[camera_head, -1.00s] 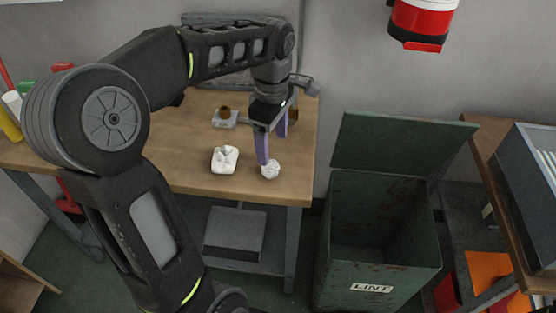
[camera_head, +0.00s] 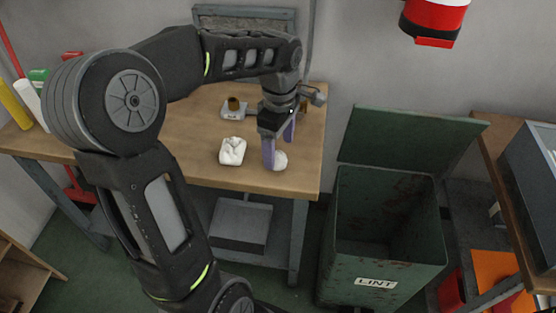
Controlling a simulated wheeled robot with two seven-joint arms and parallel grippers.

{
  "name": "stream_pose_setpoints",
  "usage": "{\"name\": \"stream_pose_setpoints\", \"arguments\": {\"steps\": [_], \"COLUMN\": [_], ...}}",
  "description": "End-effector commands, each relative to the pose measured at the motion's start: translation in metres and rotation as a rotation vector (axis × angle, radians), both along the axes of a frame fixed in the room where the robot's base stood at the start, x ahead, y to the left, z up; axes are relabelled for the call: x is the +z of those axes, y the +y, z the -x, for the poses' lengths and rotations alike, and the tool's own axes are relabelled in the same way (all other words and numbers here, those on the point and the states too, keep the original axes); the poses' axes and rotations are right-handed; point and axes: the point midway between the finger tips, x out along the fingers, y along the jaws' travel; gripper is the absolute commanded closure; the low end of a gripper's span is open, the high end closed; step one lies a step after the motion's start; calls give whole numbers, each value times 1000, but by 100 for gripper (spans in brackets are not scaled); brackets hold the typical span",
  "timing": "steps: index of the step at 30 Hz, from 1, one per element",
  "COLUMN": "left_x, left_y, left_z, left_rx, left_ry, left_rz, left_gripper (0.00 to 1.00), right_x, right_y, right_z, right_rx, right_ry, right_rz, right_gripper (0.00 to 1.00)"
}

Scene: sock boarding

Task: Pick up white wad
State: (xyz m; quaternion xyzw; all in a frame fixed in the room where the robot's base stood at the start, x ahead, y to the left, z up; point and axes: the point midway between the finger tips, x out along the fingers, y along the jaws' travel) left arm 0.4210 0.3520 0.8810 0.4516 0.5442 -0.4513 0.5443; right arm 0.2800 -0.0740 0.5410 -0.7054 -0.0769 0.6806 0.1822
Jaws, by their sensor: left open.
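The white wad (camera_head: 280,161) is a small round crumpled lump on the wooden table (camera_head: 200,124), near its front right edge. My left gripper (camera_head: 277,152) reaches down over it with purple fingers. The fingers are apart, with one in front of the wad's left side and the other behind it. The front finger hides part of the wad, and I cannot tell whether either finger touches it. My right gripper is out of view.
A white crumpled dish-like object (camera_head: 232,151) lies left of the wad. A small holder with a brown piece (camera_head: 234,107) stands behind it. An open green bin labelled LINT (camera_head: 388,235) stands right of the table. Bottles (camera_head: 30,100) stand at far left.

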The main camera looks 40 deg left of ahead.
Motion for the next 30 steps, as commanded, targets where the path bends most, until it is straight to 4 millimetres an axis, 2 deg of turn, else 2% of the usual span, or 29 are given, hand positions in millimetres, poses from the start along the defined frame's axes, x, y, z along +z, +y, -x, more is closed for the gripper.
{"name": "stream_pose_setpoints", "arguments": {"steps": [4,9,26,30], "left_x": [-24,-37,-37,-37], "left_y": [3,2,3,3], "left_z": [2,1,1,1], "left_rx": [0,-1,0,0], "left_ry": [4,2,0,0], "left_rz": [2,0,0,0], "left_gripper": [23,23,23,33], "right_x": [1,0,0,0], "right_y": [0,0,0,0], "right_z": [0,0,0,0], "right_rx": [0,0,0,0], "right_ry": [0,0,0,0], "right_rz": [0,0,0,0], "right_gripper": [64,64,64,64]}}
